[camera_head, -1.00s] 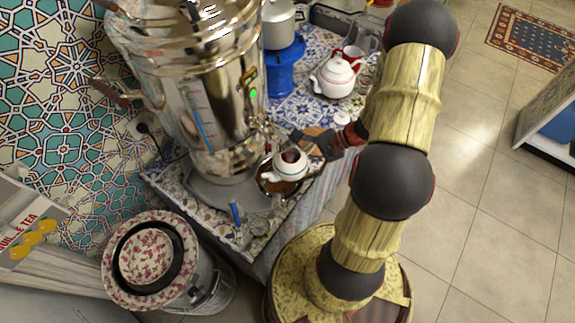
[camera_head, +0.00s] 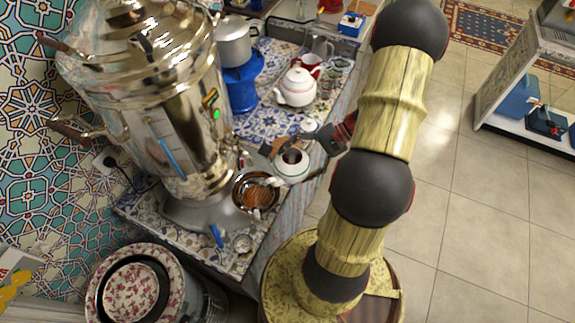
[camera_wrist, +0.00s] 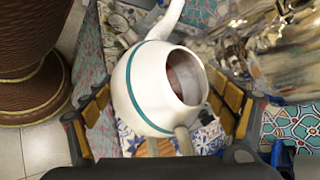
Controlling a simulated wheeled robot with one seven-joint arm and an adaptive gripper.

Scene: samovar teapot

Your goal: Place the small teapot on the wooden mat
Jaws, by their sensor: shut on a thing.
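The small teapot (camera_head: 291,166) is white with a green band and an open top. In the head view it is at my gripper (camera_head: 298,145), beside the metal bowl and near the counter's front edge. In the wrist view the teapot (camera_wrist: 150,88) sits between the two fingers (camera_wrist: 165,105), its opening tilted towards the right of the picture. My gripper is shut on it. A brown wooden patch (camera_head: 281,143), which looks like the wooden mat, shows just behind the gripper, mostly hidden. I cannot tell how high the teapot is above the counter.
The large samovar (camera_head: 170,110) stands left of the teapot. A shiny metal bowl (camera_head: 243,202) is below its tap. A larger white teapot (camera_head: 297,87), glass cups (camera_head: 329,83) and a blue stand (camera_head: 241,88) are farther back. A glass (camera_head: 242,243) stands near the front corner.

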